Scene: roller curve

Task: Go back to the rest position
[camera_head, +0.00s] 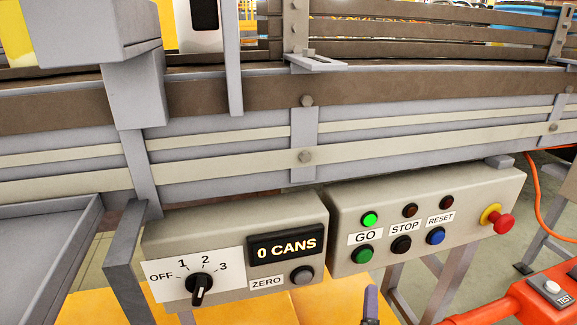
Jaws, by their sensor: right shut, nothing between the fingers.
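My right gripper (370,304) shows only as a slim grey-purple tip at the bottom edge, below the control boxes. It is shut and empty, and apart from the buttons as far as I can see. The rest of it is below the picture. My left gripper is not in view. The left control box (322,258) has a dial (200,287), a ZERO button (302,275) and a display (286,248) reading 0 CANS. The right box (342,215) has a lit green lamp (370,219) above GO; the other two lamps are dark.
A conveyor with grey side rails (230,165) runs across above the boxes. A red emergency button (503,224) sticks out at the right box's end. A grey tray (50,235) stands at left. A red unit with a TEST button (552,286) and an orange cable (538,205) are at lower right.

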